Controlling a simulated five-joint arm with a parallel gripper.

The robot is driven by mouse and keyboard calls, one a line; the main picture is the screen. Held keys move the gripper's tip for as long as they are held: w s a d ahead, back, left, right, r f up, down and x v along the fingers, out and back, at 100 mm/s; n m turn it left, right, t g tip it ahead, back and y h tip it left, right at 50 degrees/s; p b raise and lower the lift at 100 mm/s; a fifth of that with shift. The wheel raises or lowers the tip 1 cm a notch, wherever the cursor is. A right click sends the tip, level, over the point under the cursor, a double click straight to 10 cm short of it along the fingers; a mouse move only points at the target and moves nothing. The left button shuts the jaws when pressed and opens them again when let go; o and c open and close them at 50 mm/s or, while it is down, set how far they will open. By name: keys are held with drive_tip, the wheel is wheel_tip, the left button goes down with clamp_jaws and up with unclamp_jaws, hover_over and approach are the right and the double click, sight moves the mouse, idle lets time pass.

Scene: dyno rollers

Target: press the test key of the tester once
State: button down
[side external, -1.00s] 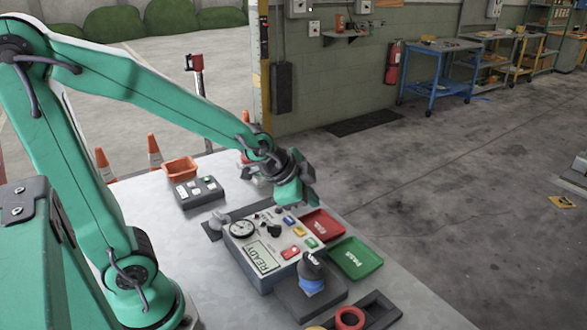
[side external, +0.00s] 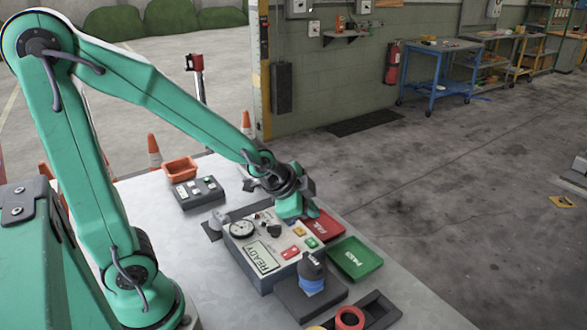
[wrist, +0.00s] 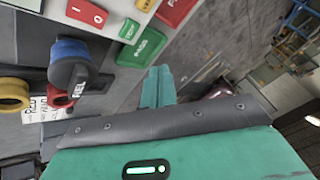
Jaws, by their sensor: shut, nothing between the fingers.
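The tester (side external: 262,277) is a light grey box on the table in the side view. Its panel has a READY display (side external: 262,257), a round gauge (side external: 242,229), a black knob (side external: 274,231), and red (side external: 290,252), yellow (side external: 299,232) and green (side external: 311,242) keys. In the wrist view, the shut fingers (wrist: 158,86) show at the centre.
A red tray (side external: 325,224) and a green tray (side external: 355,258) lie right of the tester. A blue and dark cylinder (side external: 311,274) stands on a dark block in front. A red ring (side external: 349,318) is near the front edge. An orange bin (side external: 181,167) and a small keypad (side external: 198,191) sit behind.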

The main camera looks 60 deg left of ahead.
sight(308, 242)
drive_tip(key=shift+f, duration=2.9)
drive_tip(key=shift+f, duration=0.15)
drive_tip(key=shift+a+f, duration=0.15)
drive_tip(key=shift+f, duration=0.15)
drive_tip(key=shift+w+f, duration=0.1)
drive_tip(key=shift+f, duration=0.25)
idle(0.8)
drive_tip(key=shift+r, duration=0.1)
idle(0.3)
drive_tip(key=shift+r, duration=0.7)
